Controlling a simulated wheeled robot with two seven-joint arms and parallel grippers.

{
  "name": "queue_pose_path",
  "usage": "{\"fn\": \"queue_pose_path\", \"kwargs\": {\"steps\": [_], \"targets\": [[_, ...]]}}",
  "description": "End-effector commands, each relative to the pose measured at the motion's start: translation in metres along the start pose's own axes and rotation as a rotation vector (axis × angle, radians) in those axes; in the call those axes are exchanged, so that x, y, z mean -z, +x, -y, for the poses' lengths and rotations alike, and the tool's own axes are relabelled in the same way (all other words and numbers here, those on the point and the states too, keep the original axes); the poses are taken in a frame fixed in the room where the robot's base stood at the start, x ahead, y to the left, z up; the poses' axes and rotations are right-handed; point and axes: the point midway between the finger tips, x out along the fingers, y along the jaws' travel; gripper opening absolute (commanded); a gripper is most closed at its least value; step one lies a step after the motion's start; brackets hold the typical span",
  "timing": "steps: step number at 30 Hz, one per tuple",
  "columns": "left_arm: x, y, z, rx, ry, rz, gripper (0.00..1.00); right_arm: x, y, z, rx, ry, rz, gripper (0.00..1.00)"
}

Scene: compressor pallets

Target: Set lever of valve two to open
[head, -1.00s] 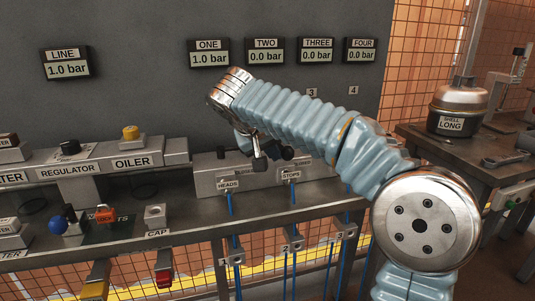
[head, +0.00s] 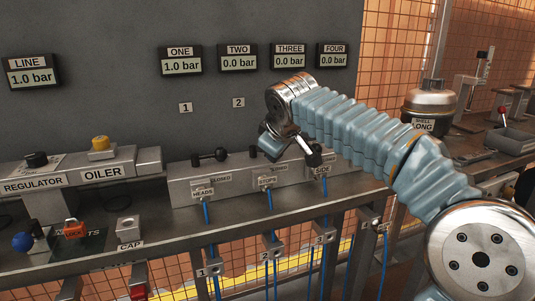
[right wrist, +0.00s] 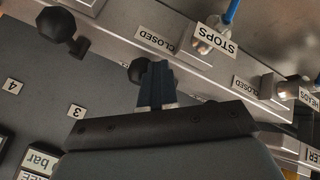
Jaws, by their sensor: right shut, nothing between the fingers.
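Valve two, above the STOPS label (head: 267,181), has a black lever (head: 253,152) that is partly hidden behind my right arm in the head view. In the right wrist view a round black knob (right wrist: 139,71) shows beside my fingers, and a CLOSED plate (right wrist: 160,40) sits next to the STOPS label (right wrist: 213,38). My right gripper (head: 312,158) hangs low over the valve block; its dark fingers (right wrist: 157,70) are together and empty, very near that knob. I cannot tell if they touch it. Gauge TWO (head: 238,58) reads 0.0 bar. My left gripper is out of view.
Valve one's black lever (head: 208,157) is left of valve two. Another black lever (right wrist: 60,25) stands close at the upper left of the wrist view. Blue hoses (head: 210,230) hang below the block. The oiler (head: 105,172) and regulator stand left; a SHELL LONG canister (head: 430,105) is behind right.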

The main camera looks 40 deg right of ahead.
Motion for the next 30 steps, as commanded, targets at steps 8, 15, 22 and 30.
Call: {"fn": "queue_pose_path", "kwargs": {"steps": [8,15,22,30], "targets": [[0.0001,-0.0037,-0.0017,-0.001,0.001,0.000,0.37,-0.0027,0.0034,-0.0095,-0.003,0.002,0.003,0.00],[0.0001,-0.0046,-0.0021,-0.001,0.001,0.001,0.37,-0.0029,0.0050,-0.0116,-0.002,0.001,0.003,0.00],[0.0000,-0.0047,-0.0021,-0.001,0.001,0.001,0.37,-0.0030,0.0057,-0.0122,-0.002,0.001,0.004,0.00],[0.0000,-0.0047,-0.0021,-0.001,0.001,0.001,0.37,-0.0030,0.0057,-0.0122,-0.002,0.001,0.004,0.00]]}}
